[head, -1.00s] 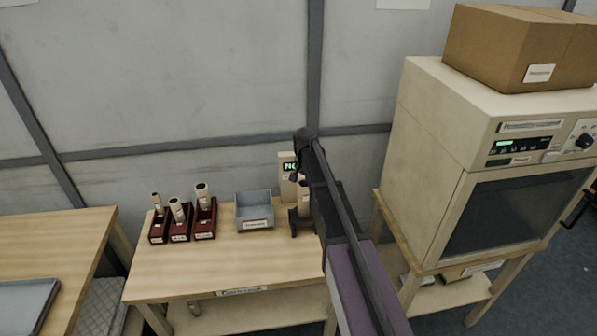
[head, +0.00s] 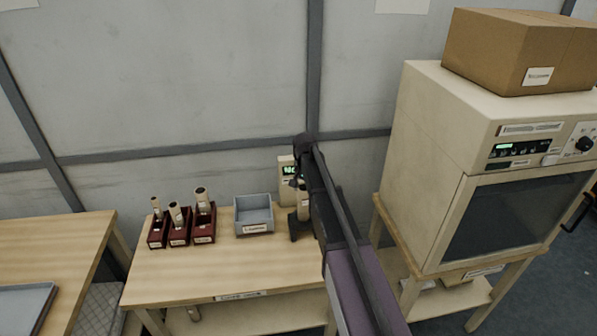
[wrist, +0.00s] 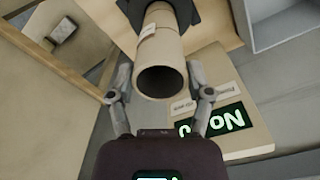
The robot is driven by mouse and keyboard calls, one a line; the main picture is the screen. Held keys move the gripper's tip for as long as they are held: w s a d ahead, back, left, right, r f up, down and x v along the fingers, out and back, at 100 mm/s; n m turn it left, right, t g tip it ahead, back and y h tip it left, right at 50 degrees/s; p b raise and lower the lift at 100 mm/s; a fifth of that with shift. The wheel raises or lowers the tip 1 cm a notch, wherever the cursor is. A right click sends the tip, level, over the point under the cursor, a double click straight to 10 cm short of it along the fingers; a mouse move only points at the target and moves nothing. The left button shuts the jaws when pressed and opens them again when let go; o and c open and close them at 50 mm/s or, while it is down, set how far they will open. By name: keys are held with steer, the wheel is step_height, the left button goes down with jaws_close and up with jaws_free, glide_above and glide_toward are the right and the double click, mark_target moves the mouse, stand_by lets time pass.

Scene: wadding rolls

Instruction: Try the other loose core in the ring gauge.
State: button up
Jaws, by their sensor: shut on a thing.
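My gripper (wrist: 160,84) is shut on a pale cardboard core (wrist: 162,50), with one finger on each side of it. The core's open end faces the wrist camera, and a small label is on its side. In the head view the core (head: 304,207) stands about upright under my gripper (head: 300,180). The dark ring gauge (head: 297,230) is at its lower end. The gauge's dark base (wrist: 196,10) also shows at the top of the wrist view. I cannot tell how far the core sits in the ring.
Three dark red bins (head: 179,238) holding cores stand on the left of the wooden bench (head: 200,270). A grey tray (head: 254,228) with a label sits left of the gauge. A cream oven (head: 430,150) stands close on the right. The bench front is clear.

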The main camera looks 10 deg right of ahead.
steer(key=shift+r, duration=0.2)
step_height(320, 180, up, 11)
steer(key=p, duration=1.1)
steer(key=shift+f, duration=0.2)
stand_by(1.5)
stand_by(0.4)
